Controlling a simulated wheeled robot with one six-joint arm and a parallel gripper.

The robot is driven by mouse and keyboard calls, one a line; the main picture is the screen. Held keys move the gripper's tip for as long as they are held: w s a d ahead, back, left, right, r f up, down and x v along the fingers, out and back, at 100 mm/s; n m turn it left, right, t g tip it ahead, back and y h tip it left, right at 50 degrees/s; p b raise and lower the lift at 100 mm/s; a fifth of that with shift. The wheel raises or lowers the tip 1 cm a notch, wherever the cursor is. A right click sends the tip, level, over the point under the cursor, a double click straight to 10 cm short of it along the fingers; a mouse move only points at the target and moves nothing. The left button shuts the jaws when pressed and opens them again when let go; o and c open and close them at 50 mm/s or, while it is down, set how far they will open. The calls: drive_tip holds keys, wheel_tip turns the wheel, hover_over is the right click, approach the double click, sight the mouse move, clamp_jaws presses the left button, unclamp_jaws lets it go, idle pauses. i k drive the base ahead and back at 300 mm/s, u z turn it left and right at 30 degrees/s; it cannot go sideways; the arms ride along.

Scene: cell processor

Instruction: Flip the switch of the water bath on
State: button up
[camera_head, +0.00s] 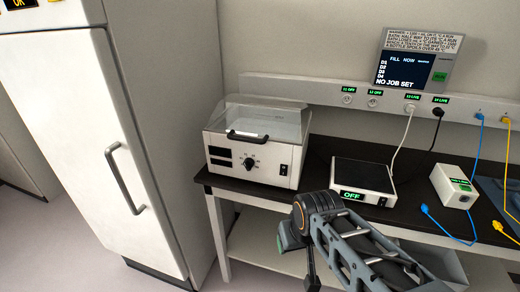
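The water bath appears to be the white box (252,156) with a clear lid (262,118), standing at the left end of the dark bench. Its front has dark display panels on the left and a black knob (249,163) in the middle. A small black switch (284,170) sits at the lower right of this front. The switch is too small to tell its position. My arm rises from the lower right, in front of the bench and to the right of the bath, apart from it. My gripper's fingers cannot be made out.
A flat device (362,179) with a green OFF label stands right of the bath. A white box (453,186) and blue and yellow cables lie farther right. A wall screen (412,62) reads NO JOB SET above a socket strip (330,93). A tall white cabinet (80,130) stands left.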

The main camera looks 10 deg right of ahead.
sight(284, 168)
drive_tip(key=u, duration=2)
drive_tip(key=k, duration=0.4)
drive_tip(key=z, duration=0.45)
